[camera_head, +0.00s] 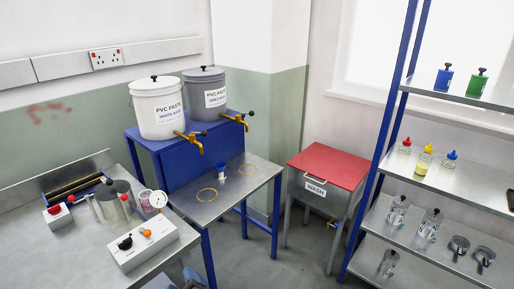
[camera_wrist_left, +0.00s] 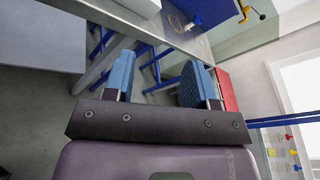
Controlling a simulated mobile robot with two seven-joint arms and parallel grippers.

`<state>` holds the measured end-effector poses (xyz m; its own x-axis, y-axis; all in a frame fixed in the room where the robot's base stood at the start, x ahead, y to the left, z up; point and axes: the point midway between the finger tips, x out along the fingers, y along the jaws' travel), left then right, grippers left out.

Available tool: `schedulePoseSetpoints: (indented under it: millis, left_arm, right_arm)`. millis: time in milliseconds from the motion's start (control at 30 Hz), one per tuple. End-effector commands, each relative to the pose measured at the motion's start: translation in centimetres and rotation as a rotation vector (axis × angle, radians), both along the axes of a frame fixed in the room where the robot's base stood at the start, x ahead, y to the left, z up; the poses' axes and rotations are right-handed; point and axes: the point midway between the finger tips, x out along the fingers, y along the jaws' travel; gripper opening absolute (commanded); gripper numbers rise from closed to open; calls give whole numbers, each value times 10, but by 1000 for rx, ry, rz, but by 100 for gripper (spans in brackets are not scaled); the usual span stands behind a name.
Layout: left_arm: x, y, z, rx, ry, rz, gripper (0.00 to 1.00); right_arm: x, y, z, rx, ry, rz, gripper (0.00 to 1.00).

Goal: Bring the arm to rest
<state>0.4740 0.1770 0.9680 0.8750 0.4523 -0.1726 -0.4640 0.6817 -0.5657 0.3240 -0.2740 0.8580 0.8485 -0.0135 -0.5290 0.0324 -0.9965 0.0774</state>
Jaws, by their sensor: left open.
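My left gripper (camera_head: 192,278) shows only in part at the bottom edge of the head view, low in front of the steel bench. In the left wrist view my left gripper (camera_wrist_left: 158,72) has its two blue finger pads spread apart with a clear gap. Nothing is between them; the floor and blue bench legs show through the gap. The rest of the left arm is out of the head view. My right gripper is in neither view.
A steel bench (camera_head: 62,252) with a white control box (camera_head: 140,246) is at left. A lower bench (camera_head: 235,193) stands below two paste tubs. A red-topped wash bin (camera_head: 328,165) and a blue-framed shelf (camera_head: 425,230) stand right. Floor between them is free.

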Motion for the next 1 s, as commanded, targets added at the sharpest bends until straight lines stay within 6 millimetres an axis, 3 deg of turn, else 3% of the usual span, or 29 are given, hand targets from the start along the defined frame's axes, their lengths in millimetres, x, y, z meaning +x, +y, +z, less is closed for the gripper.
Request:
schedulePoseSetpoints:
  millis: [267,600,800,1000]
  left_arm:
    - [0,-5,-30,-838,-138,2,51]
    - [-39,19,-63,-1843,-274,245,51]
    - [-77,53,-80,-2197,-357,428,51]
    - [-125,91,-106,-2214,-390,563,51]
  right_arm:
    - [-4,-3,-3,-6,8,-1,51]
    - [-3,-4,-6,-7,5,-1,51]
    - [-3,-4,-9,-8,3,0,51]
    - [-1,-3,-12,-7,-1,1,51]
